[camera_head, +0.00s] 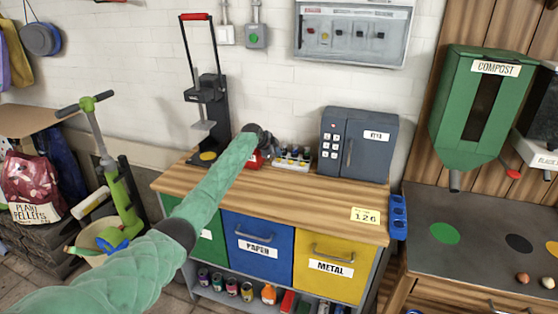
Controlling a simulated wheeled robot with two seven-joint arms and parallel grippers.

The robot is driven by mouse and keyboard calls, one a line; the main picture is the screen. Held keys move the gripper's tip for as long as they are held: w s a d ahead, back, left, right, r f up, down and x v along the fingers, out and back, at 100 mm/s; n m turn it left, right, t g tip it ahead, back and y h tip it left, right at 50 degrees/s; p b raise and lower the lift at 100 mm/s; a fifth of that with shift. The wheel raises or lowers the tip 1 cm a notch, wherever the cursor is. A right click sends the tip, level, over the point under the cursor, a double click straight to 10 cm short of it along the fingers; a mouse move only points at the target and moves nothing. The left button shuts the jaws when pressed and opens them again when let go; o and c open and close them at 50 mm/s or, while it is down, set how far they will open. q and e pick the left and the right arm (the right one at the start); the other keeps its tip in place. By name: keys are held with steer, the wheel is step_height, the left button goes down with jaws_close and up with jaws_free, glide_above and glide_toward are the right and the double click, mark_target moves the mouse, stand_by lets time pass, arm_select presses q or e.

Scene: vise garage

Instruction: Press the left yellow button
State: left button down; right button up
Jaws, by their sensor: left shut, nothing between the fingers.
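A grey control panel (350,50) hangs on the white brick wall, with a row of small buttons or knobs. My left arm reaches in from the lower left. My left gripper (268,144) is shut and empty over the back of the wooden workbench (300,193), below and left of the panel. Its fingers are small and dark. My right gripper is not in view.
A red item (254,160) and a rack of small bottles (292,160) are near the gripper. A tall press with a red handle (203,90) stands left, a grey safe (358,145) right. A green compost bin (480,105) hangs farther right.

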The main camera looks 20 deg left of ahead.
arm_select(q)
steer(key=shift+f+b, duration=0.4)
steer(key=shift+f+b, duration=0.45)
steer(key=shift+f, duration=0.05)
stand_by(0.9)
steer(key=shift+r, duration=0.2)
steer(key=shift+r+p, duration=0.35)
steer(key=shift+r, duration=0.4)
steer(key=shift+r, duration=0.1)
step_height(320, 180, up, 5)
steer(key=shift+f+p, duration=0.1)
steer(key=shift+p, duration=0.85)
